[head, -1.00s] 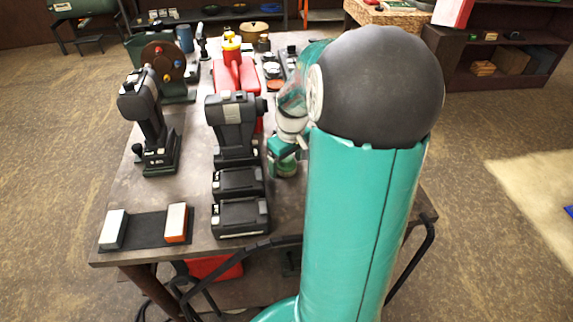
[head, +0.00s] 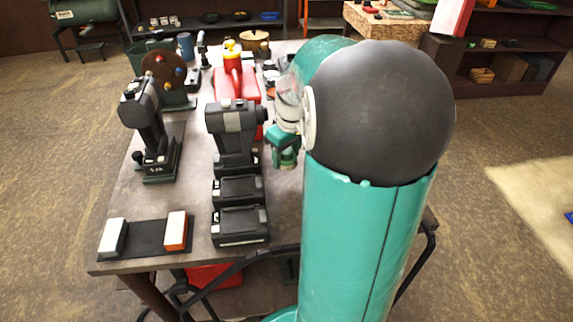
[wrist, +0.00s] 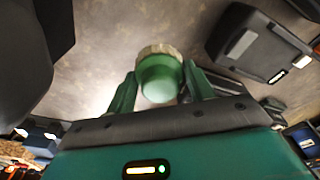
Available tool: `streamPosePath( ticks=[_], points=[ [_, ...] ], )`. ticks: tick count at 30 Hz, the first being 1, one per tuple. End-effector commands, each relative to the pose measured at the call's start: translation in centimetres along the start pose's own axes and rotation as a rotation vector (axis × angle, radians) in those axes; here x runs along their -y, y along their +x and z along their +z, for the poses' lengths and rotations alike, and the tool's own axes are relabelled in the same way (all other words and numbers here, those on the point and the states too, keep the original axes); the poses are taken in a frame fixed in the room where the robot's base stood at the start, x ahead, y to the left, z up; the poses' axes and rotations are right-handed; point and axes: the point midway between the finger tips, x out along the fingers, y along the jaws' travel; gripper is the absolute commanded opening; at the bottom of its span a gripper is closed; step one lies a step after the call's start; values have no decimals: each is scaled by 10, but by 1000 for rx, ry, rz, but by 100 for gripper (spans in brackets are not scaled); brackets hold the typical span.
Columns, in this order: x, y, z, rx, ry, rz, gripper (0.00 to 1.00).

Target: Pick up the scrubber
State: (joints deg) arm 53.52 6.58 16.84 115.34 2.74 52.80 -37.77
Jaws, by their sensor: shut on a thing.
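The scrubber (wrist: 160,76) has a round green handle and a pale cream bristle ring. In the wrist view it sits between the two green fingers of my gripper (wrist: 161,88), which is shut on it. In the head view my gripper (head: 284,146) is over the table, just right of the black power tool. The scrubber there is small and mostly hidden by my gripper and arm. The wrist view shows bare grey tabletop beyond the bristles; the exact gap between them is hard to tell.
A black power tool (head: 235,130) and two black battery packs (head: 240,224) stand close left of my gripper on the table (head: 200,165).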

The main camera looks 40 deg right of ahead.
Motion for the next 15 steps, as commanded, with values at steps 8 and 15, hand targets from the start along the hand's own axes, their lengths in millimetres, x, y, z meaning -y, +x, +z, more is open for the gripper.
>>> streamPosePath(
  ticks=[8,15],
  points=[
    [0,-66,-9,-4,-3,4,29],
    [0,-109,-14,-3,-2,2,29]
  ],
)
